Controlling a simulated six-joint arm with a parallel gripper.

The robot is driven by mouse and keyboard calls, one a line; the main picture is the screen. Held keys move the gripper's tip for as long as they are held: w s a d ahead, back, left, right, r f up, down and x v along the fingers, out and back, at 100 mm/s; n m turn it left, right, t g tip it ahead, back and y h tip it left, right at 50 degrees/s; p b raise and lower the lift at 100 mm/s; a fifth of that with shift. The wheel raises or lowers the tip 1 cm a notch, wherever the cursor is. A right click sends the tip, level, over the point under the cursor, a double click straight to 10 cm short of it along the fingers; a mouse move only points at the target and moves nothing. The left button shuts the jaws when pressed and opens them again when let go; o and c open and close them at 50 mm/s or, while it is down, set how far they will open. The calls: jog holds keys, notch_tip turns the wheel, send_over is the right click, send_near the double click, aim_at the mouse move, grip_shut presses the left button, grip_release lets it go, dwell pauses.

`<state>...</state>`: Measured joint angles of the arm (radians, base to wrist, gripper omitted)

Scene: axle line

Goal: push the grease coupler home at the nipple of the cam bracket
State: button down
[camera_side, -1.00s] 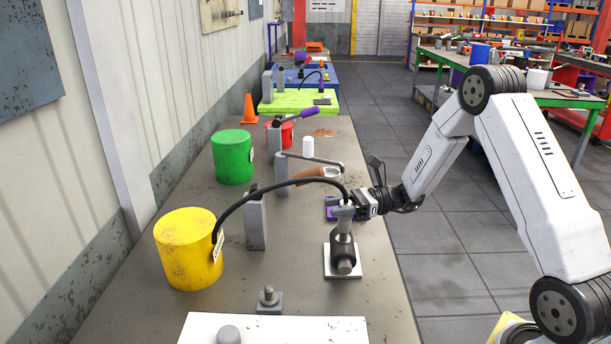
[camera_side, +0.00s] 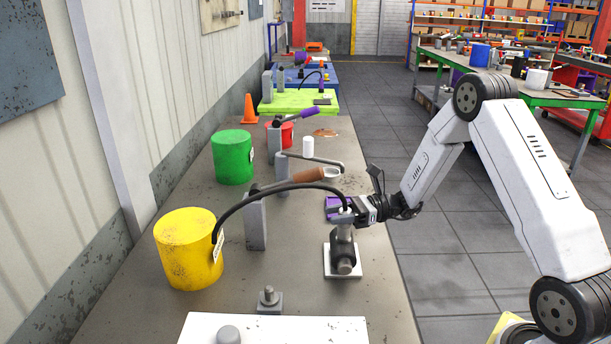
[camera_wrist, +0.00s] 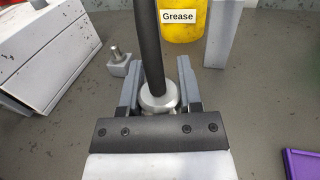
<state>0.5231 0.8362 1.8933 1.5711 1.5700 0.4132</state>
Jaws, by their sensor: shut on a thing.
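My gripper (camera_side: 344,213) is shut on the silver grease coupler, which shows as a round collar between the fingers in the wrist view (camera_wrist: 158,98). A black hose (camera_side: 270,193) runs from the coupler's top in an arc to the yellow grease bucket (camera_side: 187,250). The dark cam bracket (camera_side: 343,258) stands on a white square plate (camera_side: 342,272) directly below my gripper. The coupler is upright over the bracket, with its lower end close to the bracket's top. The nipple is hidden, so I cannot tell how far the coupler sits on it.
A small block with a stud (camera_side: 269,300) and a white box (camera_side: 285,330) are nearer the camera. A green bucket (camera_side: 233,158) stands farther back.

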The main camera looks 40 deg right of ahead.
jog(key=shift+f, duration=0.4)
jog(key=shift+c, duration=1)
grip_release()
jog(key=shift+s+d, duration=0.1)
jog(key=v, duration=0.7)
jog(key=shift+s+d, duration=0.15)
jog(key=shift+d, duration=0.05)
